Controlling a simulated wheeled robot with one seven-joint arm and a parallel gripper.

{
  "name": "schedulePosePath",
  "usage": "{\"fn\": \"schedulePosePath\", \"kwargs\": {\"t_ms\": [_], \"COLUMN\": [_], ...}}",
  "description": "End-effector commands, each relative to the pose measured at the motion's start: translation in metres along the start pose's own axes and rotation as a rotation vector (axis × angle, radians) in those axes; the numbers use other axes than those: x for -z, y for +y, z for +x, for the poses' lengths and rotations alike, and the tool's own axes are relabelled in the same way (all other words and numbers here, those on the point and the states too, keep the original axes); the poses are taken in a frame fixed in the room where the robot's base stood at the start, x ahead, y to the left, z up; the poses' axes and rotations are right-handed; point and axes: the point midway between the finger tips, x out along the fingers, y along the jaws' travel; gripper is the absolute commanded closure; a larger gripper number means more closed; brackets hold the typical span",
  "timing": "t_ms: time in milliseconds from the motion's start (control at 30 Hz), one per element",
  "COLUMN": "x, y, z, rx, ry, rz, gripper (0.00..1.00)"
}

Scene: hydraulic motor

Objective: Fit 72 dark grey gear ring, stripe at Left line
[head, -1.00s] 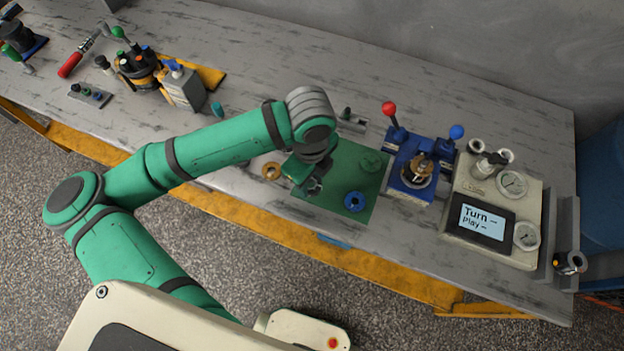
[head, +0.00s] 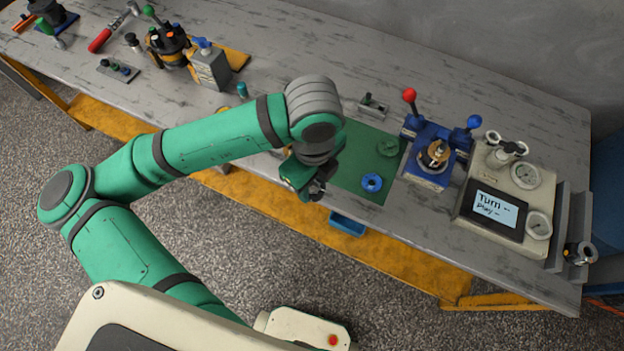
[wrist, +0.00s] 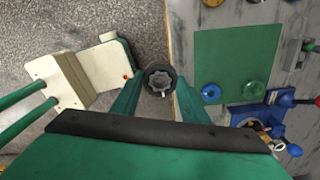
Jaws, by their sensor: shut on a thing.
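My gripper (head: 315,189) is shut on the dark grey gear ring (wrist: 160,80). In the wrist view the ring sits between the two green fingertips, its toothed opening facing the camera, with a small light mark at its lower edge. In the head view the gripper is at the bench's front edge, left of the green mat (head: 352,165), and the ring is mostly hidden. The blue fixture (head: 428,178) with a brass and dark centre part (head: 434,155) stands right of the mat; it shows at lower right in the wrist view. I cannot make out the Left line.
A blue ring (head: 372,183) and a green ring (head: 388,147) lie on the mat. Red (head: 409,95) and blue (head: 474,121) knobs rise behind the fixture. A cream panel with a screen (head: 496,208) stands right of it.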

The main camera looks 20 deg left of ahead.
Motion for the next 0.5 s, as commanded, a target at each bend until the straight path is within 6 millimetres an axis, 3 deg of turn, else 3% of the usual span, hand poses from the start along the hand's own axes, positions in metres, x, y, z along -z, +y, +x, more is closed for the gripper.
{"fn": "schedulePosePath", "kwargs": {"t_ms": [500], "x": [-0.001], "y": [0.0], "z": [-0.012], "rx": [0.002], "ry": [-0.001], "rz": [-0.003], "gripper": [0.92]}}
